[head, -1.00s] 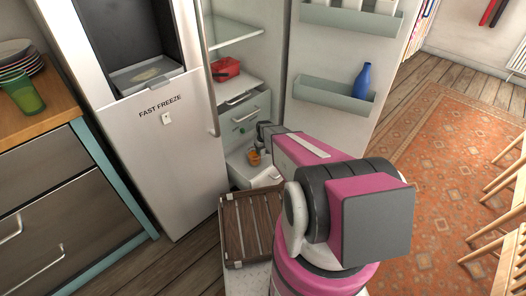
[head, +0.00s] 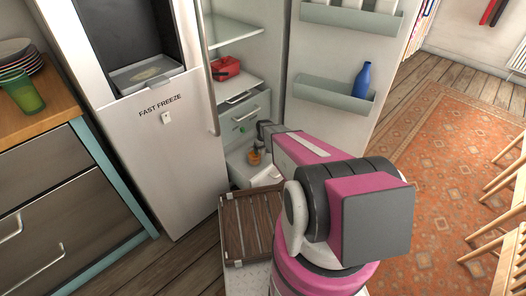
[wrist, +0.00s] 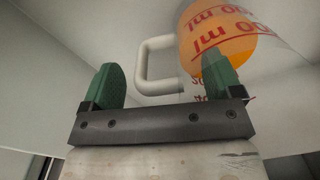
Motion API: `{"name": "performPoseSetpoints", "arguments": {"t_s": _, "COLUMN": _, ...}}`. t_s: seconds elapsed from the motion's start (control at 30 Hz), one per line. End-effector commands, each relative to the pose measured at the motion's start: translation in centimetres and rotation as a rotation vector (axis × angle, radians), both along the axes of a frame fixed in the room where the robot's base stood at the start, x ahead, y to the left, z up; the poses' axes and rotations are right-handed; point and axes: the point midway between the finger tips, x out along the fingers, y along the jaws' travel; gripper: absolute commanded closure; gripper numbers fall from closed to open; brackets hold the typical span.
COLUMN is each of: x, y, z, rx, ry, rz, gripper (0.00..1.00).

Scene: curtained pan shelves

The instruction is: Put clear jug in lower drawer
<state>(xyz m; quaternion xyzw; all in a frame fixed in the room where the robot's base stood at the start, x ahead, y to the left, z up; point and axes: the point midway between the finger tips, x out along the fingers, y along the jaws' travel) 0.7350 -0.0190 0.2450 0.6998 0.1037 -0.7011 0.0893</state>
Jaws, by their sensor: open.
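The clear jug (wrist: 225,30) has red ml markings, orange contents or backing, and a pale loop handle (wrist: 150,66). In the head view its small orange part (head: 254,158) shows low inside the open fridge. My gripper (wrist: 163,82) is open, with green fingertips. The handle shows between the fingertips in the wrist view, and the right fingertip overlaps the jug's body; I cannot tell whether they touch. In the head view my gripper (head: 260,144) is just above the orange part, partly hidden by my arm. A closed drawer front (head: 246,112) sits above the jug's level.
A red container (head: 226,69) is on the fridge shelf. The open fridge door (head: 335,55) stands right of my arm, with a blue bottle (head: 362,80) in its rack. A brown slatted crate (head: 250,225) is before the fridge. A counter (head: 50,110) is left.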

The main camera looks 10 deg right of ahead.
Motion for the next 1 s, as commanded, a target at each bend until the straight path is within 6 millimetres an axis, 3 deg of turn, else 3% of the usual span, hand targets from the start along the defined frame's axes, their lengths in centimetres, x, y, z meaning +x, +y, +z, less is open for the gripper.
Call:
{"name": "performPoseSetpoints", "arguments": {"t_s": 0.5, "x": -0.1, "y": -0.2, "z": 8.7, "rx": 0.001, "ry": -0.002, "rz": 0.0, "gripper": 0.15}}
{"name": "performPoseSetpoints", "arguments": {"t_s": 0.7, "x": 0.0, "y": -0.2, "z": 10.2, "rx": 0.0, "ry": 0.0, "rz": 0.0, "gripper": 0.15}}
{"name": "performPoseSetpoints", "arguments": {"t_s": 1.0, "x": 0.0, "y": -0.2, "z": 10.3, "rx": 0.0, "ry": 0.0, "rz": 0.0, "gripper": 0.15}}
